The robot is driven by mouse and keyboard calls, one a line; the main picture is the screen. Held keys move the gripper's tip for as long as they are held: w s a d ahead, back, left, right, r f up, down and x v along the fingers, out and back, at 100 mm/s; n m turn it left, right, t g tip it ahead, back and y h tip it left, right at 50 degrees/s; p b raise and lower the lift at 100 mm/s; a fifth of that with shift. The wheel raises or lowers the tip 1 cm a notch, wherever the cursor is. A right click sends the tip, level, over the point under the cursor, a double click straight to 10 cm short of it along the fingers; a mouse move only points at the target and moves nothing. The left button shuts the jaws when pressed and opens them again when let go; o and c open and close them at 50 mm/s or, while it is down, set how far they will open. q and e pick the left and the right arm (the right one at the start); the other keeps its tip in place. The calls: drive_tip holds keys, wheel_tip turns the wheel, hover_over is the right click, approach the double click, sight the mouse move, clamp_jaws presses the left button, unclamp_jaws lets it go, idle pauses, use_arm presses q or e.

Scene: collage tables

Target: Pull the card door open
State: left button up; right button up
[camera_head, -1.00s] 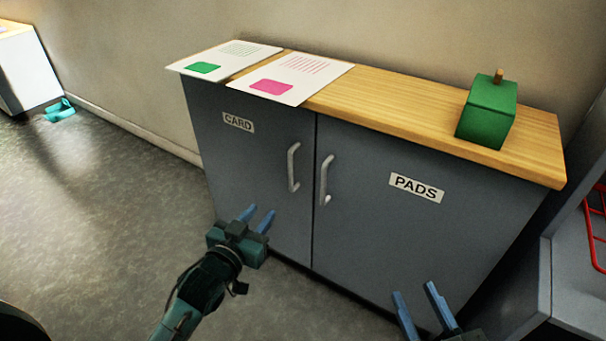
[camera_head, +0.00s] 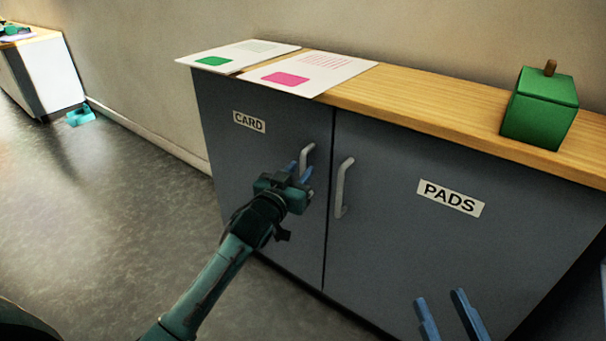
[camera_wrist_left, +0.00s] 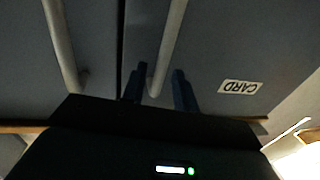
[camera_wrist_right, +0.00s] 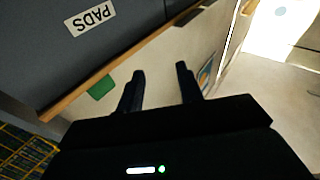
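The grey card door (camera_head: 236,165) with its CARD label (camera_head: 249,122) is shut. Its pale bar handle (camera_head: 308,155) stands near its right edge. My left gripper (camera_head: 299,172) is at this handle and hides its lower part. In the left wrist view the fingers are apart and the handle (camera_wrist_left: 170,45) runs between them; I cannot tell whether either finger touches it. My right gripper (camera_head: 446,306) is open and empty in front of the PADS door; its spread fingers also show in the right wrist view (camera_wrist_right: 161,88).
The PADS door (camera_head: 400,245) is shut, with its handle (camera_head: 343,188) close beside the card handle. Two printed sheets (camera_head: 240,53) (camera_head: 322,68) and a green box (camera_head: 540,105) lie on the wooden top (camera_head: 430,105).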

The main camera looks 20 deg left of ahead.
use_arm(q)
drive_tip(key=shift+w+d, duration=0.2)
drive_tip(key=shift+w, duration=1)
drive_tip(key=shift+c, duration=0.3)
clamp_jaws()
